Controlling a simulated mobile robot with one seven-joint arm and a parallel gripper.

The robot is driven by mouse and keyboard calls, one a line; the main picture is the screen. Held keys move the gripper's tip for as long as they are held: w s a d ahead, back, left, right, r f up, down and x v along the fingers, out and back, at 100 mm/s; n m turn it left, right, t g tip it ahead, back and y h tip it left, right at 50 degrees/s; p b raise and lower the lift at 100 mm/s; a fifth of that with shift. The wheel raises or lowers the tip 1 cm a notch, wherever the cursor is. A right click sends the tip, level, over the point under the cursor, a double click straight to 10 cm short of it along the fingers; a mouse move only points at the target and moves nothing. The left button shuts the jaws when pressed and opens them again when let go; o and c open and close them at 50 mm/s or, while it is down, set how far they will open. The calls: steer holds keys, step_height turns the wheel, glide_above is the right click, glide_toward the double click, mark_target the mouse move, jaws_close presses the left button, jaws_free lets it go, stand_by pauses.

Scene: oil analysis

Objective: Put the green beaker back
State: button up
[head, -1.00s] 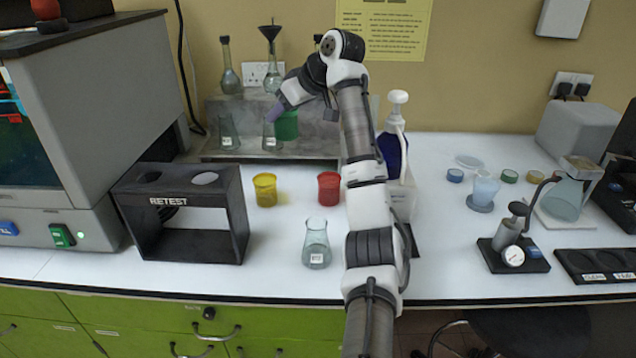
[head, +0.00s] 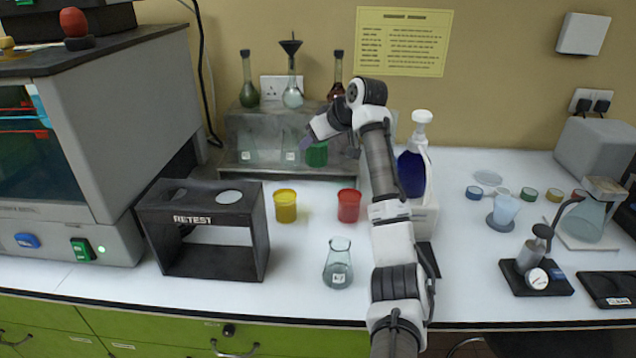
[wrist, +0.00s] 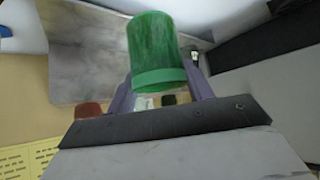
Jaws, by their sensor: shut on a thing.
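The green beaker (head: 317,154) is held by my gripper (head: 310,140) in front of the right part of the grey metal stepped rack (head: 262,125) at the back of the bench. In the wrist view the green beaker (wrist: 156,48) sits between the purple fingers of my gripper (wrist: 160,88), which is shut on it. The yellow beaker (head: 285,206) and the red beaker (head: 348,206) stand on the white bench in front of the rack. I cannot tell whether the green beaker touches the rack.
Clear flasks (head: 291,148) stand on the rack's lower step, left of the green beaker. Flasks with long necks (head: 249,92) stand along its top. A black RETEST stand (head: 205,262), a conical flask (head: 338,268) and a blue pump bottle (head: 412,170) are nearby.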

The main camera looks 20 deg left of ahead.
step_height(320, 180, down, 12)
steer(key=shift+f+p, duration=0.1)
steer(key=shift+p, duration=0.9)
steer(key=shift+f, duration=0.1)
steer(key=shift+f, duration=0.1)
steer(key=o, duration=1)
steer(key=b+v, duration=0.2)
steer(key=v, duration=1)
steer(key=shift+b, duration=0.3)
